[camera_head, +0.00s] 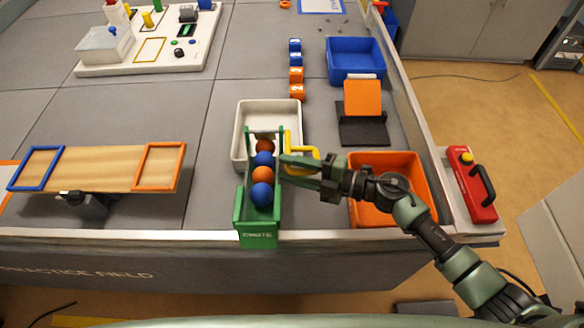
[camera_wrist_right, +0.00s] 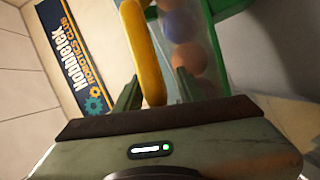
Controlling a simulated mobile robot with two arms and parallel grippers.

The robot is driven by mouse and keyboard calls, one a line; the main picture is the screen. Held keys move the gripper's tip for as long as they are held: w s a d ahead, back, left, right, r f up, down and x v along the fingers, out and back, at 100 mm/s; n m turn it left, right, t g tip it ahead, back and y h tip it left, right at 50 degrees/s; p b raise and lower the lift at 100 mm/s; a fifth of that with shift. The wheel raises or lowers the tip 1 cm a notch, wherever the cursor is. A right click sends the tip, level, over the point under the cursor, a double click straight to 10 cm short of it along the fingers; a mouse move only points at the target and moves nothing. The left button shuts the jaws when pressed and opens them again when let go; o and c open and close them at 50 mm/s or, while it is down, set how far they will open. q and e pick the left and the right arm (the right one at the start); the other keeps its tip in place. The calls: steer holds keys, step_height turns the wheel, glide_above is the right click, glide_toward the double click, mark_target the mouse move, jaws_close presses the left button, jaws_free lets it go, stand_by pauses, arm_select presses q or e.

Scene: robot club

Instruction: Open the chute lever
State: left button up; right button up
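The green chute (camera_head: 257,238) stands at the front edge of the table and holds a row of orange and blue balls (camera_head: 262,194). The yellow lever (camera_head: 302,151) is a bent bar on the chute's right side. My right gripper (camera_head: 287,170) reaches in from the right, at the lever beside the chute. In the right wrist view the yellow lever (camera_wrist_right: 144,50) runs down between the two fingers, with a gap visible beside it, so the gripper looks open around it. I cannot tell whether a finger touches it. My left gripper is not in view.
A white tray (camera_head: 242,131) lies behind the chute. An orange bin (camera_head: 386,160) sits beneath and right of my right gripper. A tilting board (camera_head: 105,170) is at the left, and a blue bin (camera_head: 354,58) is farther back.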

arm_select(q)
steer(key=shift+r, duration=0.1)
arm_select(e)
steer(key=shift+r, duration=0.3)
